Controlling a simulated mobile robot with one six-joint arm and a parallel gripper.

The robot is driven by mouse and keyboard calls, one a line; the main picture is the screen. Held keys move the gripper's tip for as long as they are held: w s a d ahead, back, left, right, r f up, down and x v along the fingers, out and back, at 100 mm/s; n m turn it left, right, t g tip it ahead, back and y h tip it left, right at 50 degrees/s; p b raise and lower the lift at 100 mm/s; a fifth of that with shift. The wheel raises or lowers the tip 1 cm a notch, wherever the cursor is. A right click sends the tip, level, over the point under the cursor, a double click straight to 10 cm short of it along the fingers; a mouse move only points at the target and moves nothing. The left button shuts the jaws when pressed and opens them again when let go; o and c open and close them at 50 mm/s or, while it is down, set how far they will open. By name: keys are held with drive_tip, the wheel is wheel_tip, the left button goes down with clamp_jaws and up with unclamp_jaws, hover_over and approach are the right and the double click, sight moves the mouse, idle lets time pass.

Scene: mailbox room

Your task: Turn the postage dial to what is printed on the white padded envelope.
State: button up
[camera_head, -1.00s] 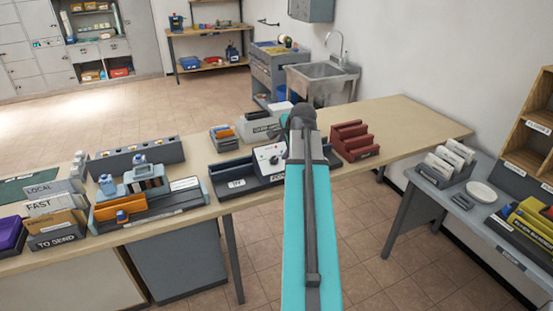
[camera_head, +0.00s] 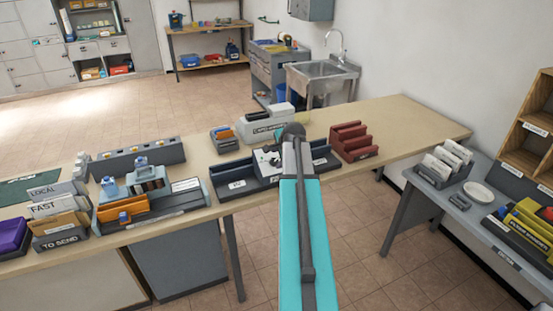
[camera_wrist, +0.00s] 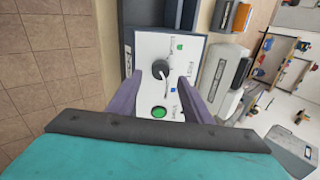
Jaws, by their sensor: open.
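The postage dial (camera_wrist: 160,68) is a dark round knob with a pale pointer on a white panel (camera_wrist: 150,45). A green round button (camera_wrist: 159,113) and small green and blue marks are on the same panel; the lettering is too small to read. My gripper (camera_wrist: 160,88) is open, its two purple fingers either side of the dial and apart from it. In the head view the white panel (camera_head: 264,158) is partly hidden by my arm. I cannot pick out the white padded envelope or its print.
A dark tray (camera_head: 238,185) surrounds the panel on the long table (camera_head: 400,128). A red stepped rack (camera_head: 352,142) stands to the right, and a grey scale-like box (camera_head: 258,130) behind. Sorting trays (camera_head: 150,212) fill the left. The table's right end is clear.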

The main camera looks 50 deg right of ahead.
sight(275, 161)
drive_tip(key=shift+p+x, duration=0.55)
drive_tip(key=shift+x, duration=1.4)
drive_tip(key=shift+c, duration=0.5)
drive_tip(key=c, duration=1)
